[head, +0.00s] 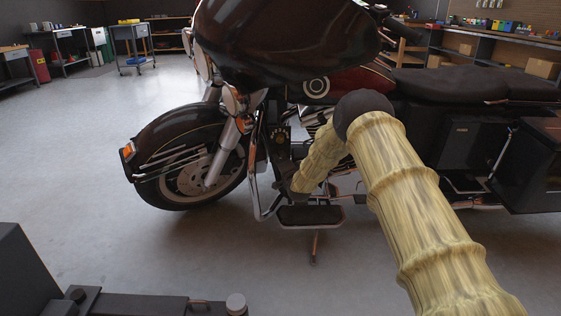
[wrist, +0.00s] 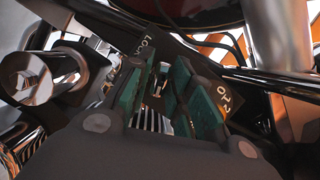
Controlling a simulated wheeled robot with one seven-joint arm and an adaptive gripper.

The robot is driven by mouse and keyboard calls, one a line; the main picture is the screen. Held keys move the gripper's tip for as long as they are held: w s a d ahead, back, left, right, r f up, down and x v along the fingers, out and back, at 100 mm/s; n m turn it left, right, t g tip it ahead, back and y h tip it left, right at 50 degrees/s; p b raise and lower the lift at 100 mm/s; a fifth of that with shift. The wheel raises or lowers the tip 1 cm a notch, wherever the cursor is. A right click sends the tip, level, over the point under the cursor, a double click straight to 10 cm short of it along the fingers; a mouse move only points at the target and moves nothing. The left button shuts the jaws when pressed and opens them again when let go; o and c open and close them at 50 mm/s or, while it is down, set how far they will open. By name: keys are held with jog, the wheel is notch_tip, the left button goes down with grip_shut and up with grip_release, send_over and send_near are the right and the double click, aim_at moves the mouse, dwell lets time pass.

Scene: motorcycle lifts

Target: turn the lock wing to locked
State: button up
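A dark panel (wrist: 213,74) with pale lettering lies just beyond my fingers in the wrist view. "LOCK" shows at its upper left and "0 1 2" at its right. My gripper (wrist: 163,82) has its teal-padded fingers apart at the panel, with a gap between them. A small pale metallic piece shows between the fingertips. I cannot tell whether it is the lock wing, or whether the fingers touch it. The wing's angle is hidden.
The motorcycle (head: 300,60) stands close around my arm, with its front wheel (head: 195,175) at left and a footboard (head: 310,215) below. Chrome tubes and a shiny cylinder (wrist: 45,78) crowd the gripper. Open floor (head: 70,160) lies at left; workbenches stand at the back.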

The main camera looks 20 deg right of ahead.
grip_shut()
jog(key=shift+r+p, duration=0.15)
jog(key=shift+p, duration=0.35)
jog(key=n+g+h+p, duration=0.1)
jog(key=n+p, duration=0.2)
jog(key=n+g+h+p, duration=0.1)
jog(key=n+h+p, duration=0.1)
jog(key=n+p, duration=0.2)
jog(key=n+h+p, duration=0.1)
jog(key=n+p, duration=0.2)
jog(key=shift+a+g, duration=0.15)
jog(key=shift+g, duration=0.25)
jog(key=shift+n, duration=0.4)
jog(key=o, duration=0.5)
grip_release()
